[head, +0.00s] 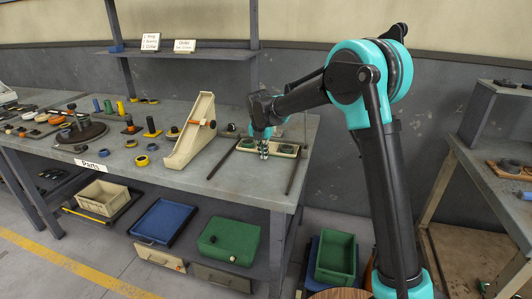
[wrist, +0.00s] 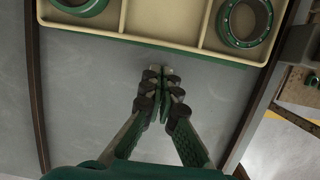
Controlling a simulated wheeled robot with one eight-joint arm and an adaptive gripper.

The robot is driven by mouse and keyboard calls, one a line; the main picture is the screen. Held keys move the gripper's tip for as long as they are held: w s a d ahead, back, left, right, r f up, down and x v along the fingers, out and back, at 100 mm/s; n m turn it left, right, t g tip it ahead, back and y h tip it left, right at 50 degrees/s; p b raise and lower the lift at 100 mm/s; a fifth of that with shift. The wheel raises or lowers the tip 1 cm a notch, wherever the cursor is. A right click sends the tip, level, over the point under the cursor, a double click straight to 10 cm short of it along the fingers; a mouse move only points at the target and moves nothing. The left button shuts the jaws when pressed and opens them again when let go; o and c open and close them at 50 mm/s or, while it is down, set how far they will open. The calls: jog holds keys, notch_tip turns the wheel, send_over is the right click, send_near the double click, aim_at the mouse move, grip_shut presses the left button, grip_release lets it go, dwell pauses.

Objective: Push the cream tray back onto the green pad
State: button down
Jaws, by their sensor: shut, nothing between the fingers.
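The cream tray (wrist: 160,42) lies on the workbench at the top of the wrist view, with a green ring (wrist: 244,22) in its right compartment and another green ring (wrist: 80,6) at its left. Its middle compartment looks empty in the part that shows. A thin green strip, perhaps the green pad, shows along the tray's near edge; the rest under the tray is hidden. My gripper (wrist: 160,76) is shut and empty, low over the bench in front of the tray's near side, with a small gap in the picture. In the head view my gripper (head: 264,154) partly covers the tray.
Dark rails flank the tray, a left rail (head: 222,160) and a right rail (head: 294,172). A cream angled stand (head: 191,135) is left of them. The grey bench between the rails is clear in front of the tray. Bins sit on the shelf below.

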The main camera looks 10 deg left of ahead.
jog(key=shift+s+a, duration=0.15)
jog(key=shift+s, duration=0.85)
jog(key=v, duration=1)
jog(key=s+d+f+m, duration=0.1)
jog(key=d+m, duration=0.4)
jog(key=d, duration=0.3)
jog(key=s+d+f+m, duration=0.2)
jog(key=d+m, duration=0.2)
jog(key=d, duration=0.4)
jog(key=s+d+f+m, duration=0.7)
jog(key=s+d+m, duration=0.5)
jog(key=m, duration=0.1)
jog(key=s+d+f+m+t, duration=0.1)
jog(key=s+d+f+m, duration=0.6)
jog(key=s+d+m, duration=0.5)
jog(key=shift+d+m, duration=0.35)
jog(key=shift+m, duration=0.15)
jog(key=shift+s, duration=0.1)
